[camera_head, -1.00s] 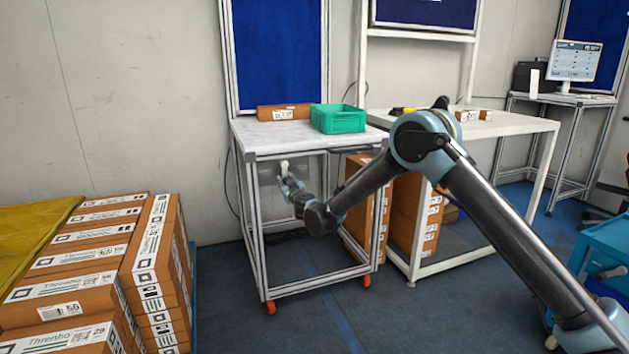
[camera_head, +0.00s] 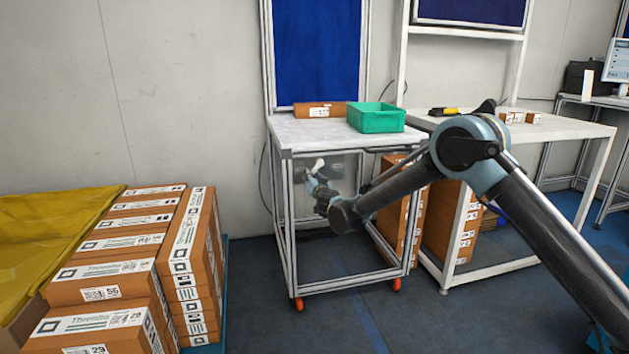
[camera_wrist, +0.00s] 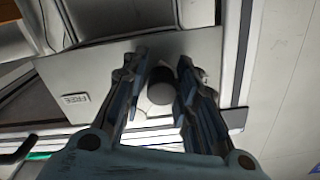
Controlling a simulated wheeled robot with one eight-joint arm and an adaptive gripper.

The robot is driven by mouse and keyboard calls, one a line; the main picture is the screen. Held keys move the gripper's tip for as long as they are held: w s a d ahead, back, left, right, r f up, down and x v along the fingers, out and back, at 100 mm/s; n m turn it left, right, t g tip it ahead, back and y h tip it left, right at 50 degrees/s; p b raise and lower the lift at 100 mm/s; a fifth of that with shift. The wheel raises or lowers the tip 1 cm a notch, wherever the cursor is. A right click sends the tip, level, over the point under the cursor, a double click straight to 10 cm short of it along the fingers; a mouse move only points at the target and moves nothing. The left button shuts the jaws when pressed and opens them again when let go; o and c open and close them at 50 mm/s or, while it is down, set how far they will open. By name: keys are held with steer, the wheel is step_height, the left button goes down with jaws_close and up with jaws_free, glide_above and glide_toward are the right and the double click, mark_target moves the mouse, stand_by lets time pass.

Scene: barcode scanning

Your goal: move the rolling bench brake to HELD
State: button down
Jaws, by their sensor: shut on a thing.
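The rolling bench (camera_head: 290,140) has a pale top, a metal frame and orange-red casters. Under its top is a grey plate (camera_head: 350,165), which also shows in the wrist view (camera_wrist: 110,75) with a small FREE label (camera_wrist: 75,98). A white brake handle (camera_head: 317,164) with a dark round part (camera_wrist: 161,84) stands out from the plate. My gripper (camera_head: 313,174) reaches in under the bench top. In the wrist view its two fingers (camera_wrist: 160,65) are on either side of the handle, shut on it. The fingers partly hide the handle. I see no HELD label.
A green bin (camera_head: 376,118) and a brown box (camera_head: 320,110) stand on the bench top. Stacked cartons (camera_head: 110,280) fill the floor at the left. A white table (camera_head: 540,130) stands to the right. The floor before the bench is clear.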

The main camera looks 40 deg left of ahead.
steer(key=shift+w+r, duration=0.1)
steer(key=shift+r, duration=0.05)
steer(key=c, duration=1.4)
jaws_free()
steer(key=shift+d+r, duration=0.15)
steer(key=shift+s+d, duration=0.35)
steer(key=v, duration=1.1)
